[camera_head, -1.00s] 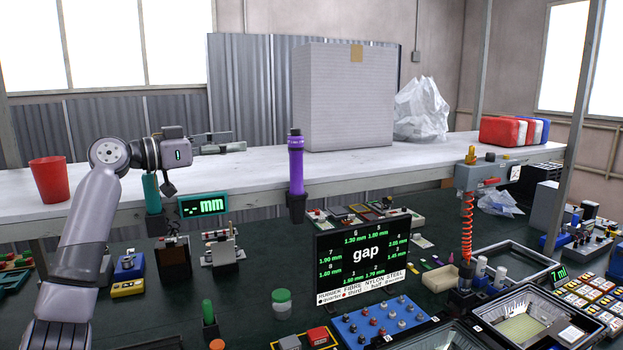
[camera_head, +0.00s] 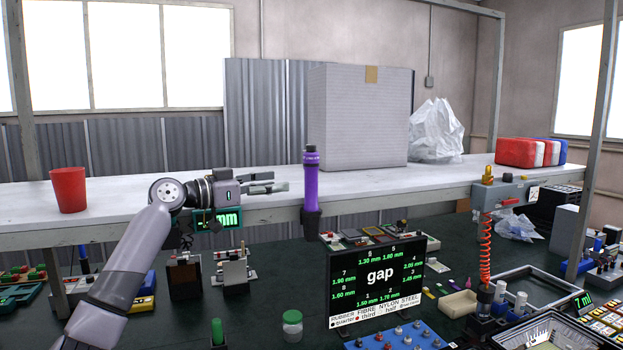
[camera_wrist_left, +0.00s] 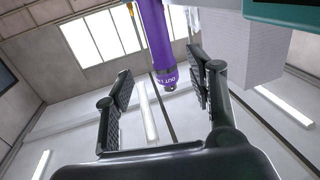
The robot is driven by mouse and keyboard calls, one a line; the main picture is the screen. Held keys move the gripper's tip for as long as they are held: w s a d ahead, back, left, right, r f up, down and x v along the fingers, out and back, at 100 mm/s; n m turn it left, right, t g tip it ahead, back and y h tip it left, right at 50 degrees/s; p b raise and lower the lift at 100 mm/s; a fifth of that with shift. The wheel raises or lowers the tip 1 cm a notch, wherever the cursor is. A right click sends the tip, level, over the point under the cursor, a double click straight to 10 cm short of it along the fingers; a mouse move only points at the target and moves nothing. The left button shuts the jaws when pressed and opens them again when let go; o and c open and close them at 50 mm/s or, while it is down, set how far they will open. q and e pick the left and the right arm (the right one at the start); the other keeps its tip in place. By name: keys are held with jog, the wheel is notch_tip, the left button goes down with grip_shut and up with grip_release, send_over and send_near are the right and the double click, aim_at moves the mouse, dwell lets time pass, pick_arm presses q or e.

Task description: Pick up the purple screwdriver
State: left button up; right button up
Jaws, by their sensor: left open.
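The purple screwdriver (camera_head: 311,187) stands upright in a dark holder (camera_head: 310,222) at the front edge of the white shelf, its dark end up. My left gripper (camera_head: 279,182) is open and empty, just left of the screwdriver and pointing at it. In the left wrist view the purple screwdriver (camera_wrist_left: 157,40) shows between and beyond the open fingers of my left gripper (camera_wrist_left: 160,82), without touching them. The screwdriver's lower part is hidden in the holder. My right gripper is not in view.
A "gap" display (camera_head: 378,278) stands below and right of the screwdriver. A green-digit readout (camera_head: 232,218) sits behind my left arm. A red cup (camera_head: 69,189), a large grey box (camera_head: 360,118) and a plastic bag (camera_head: 436,132) are on the shelf (camera_head: 120,214).

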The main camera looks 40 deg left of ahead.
aim_at(312, 180)
pick_arm(q)
jog(key=p+x, duration=0.8)
jog(key=x, duration=0.2)
jog(key=shift+w, duration=0.15)
jog(key=shift+w+d+f, duration=0.1)
jog(key=shift+w+f, duration=0.2)
jog(key=shift+w, duration=0.15)
jog(key=shift+s, duration=0.1)
jog(key=shift+c, duration=0.5)
jog(key=shift+c, duration=0.6)
grip_shut()
jog(key=shift+r, duration=0.1)
